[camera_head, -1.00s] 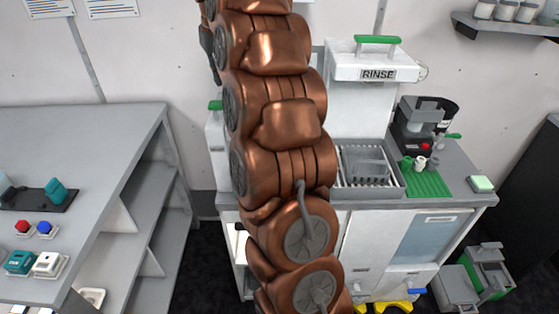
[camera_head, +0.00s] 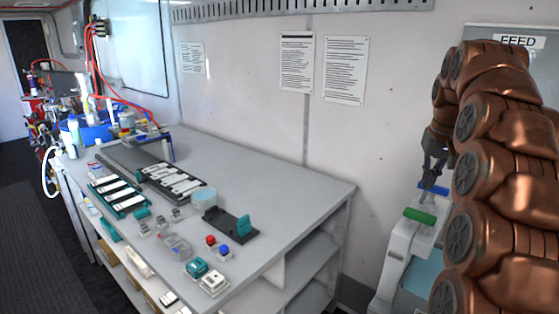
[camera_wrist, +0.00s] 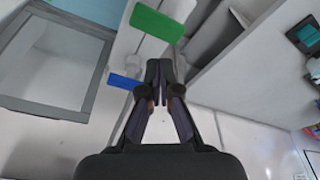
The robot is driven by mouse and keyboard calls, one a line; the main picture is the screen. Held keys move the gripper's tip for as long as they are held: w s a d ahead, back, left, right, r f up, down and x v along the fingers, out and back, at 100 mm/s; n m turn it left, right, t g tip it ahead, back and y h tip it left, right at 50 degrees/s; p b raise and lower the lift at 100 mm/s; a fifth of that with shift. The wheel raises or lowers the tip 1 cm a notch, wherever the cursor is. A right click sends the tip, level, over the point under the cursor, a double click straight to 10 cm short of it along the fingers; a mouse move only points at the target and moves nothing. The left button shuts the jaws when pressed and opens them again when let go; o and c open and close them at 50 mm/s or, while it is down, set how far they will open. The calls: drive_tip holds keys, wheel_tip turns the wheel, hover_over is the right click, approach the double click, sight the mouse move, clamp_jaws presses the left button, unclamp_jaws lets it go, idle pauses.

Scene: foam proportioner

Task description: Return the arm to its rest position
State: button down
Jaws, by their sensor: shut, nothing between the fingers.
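My copper-coloured arm stands at the right of the head view, raised and folded. My gripper (camera_head: 432,172) hangs at its left side, pointing down, above a white unit with a green handle (camera_head: 420,215) and a blue handle (camera_head: 434,190). In the wrist view my gripper (camera_wrist: 159,80) has its dark fingertips together with nothing between them. The green handle (camera_wrist: 157,24) and the blue handle (camera_wrist: 125,81) show beyond the fingertips there. I cannot tell how far the fingertips are from the handles.
A grey bench (camera_head: 315,183) with open shelves below fills the middle. It bears a dark stand (camera_head: 232,224), red and blue buttons, and trays. A FEED sign (camera_head: 519,41) is behind my arm. Dark floor (camera_head: 38,225) lies clear at the left.

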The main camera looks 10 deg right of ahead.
drive_tip(key=s+a+f+n+g, duration=0.1)
drive_tip(key=s+a+f, duration=0.3)
drive_tip(key=s+a, duration=0.4)
drive_tip(key=s+a+f+n+g, duration=0.15)
drive_tip(key=s+a+f, duration=0.3)
drive_tip(key=a, duration=0.55)
drive_tip(key=s+a+f, duration=0.2)
drive_tip(key=s+f, duration=0.1)
drive_tip(key=s, duration=0.4)
drive_tip(key=s+a+f+g, duration=0.1)
drive_tip(key=s+a+f, duration=0.2)
drive_tip(key=s, duration=0.4)
drive_tip(key=s+a+f+n, duration=0.1)
drive_tip(key=s+a+f, duration=0.1)
drive_tip(key=s+f, duration=0.3)
drive_tip(key=s, duration=0.3)
drive_tip(key=shift+a+y, duration=0.3)
drive_tip(key=shift+a, duration=0.05)
drive_tip(key=shift+s+f, duration=0.1)
